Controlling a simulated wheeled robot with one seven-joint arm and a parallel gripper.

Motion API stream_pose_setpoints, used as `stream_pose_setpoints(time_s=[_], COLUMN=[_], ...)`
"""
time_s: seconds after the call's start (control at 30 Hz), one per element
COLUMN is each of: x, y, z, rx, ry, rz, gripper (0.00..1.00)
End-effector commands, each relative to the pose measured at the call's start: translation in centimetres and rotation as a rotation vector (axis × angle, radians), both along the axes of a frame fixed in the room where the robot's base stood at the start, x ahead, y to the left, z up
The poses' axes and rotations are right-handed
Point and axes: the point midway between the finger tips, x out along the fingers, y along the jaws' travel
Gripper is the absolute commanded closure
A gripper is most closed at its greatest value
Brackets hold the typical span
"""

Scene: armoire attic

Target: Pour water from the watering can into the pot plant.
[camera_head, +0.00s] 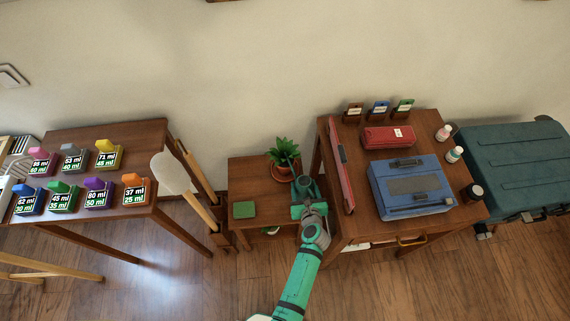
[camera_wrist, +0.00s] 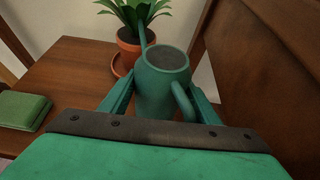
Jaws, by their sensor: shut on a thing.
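The pot plant (camera_head: 284,157) has green leaves in a terracotta pot and stands at the back of a small low table. In the wrist view its pot (camera_wrist: 130,43) sits on a terracotta saucer (camera_wrist: 122,64). The green watering can (camera_wrist: 164,82) is between the fingers of my gripper (camera_wrist: 160,98), which is shut on its body. The can looks upright, with its spout (camera_wrist: 143,36) reaching toward the plant and its handle toward me. In the head view my gripper (camera_head: 304,190) is just in front of the plant and mostly hides the can.
A green square item (camera_head: 244,210) lies on the left of the small table (camera_head: 245,177). A taller table (camera_head: 341,237) with a blue case (camera_head: 408,187) stands close on the right.

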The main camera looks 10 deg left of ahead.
Motion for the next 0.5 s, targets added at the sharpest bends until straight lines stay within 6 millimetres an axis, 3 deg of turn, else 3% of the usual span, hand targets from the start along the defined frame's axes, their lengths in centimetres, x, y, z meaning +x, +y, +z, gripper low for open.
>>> stream_pose_setpoints(time_s=[0.5], x=[0.1], y=[0.3], z=[4.1], rx=[-0.001], ry=[-0.005], rz=[0.004], gripper=[0.75])
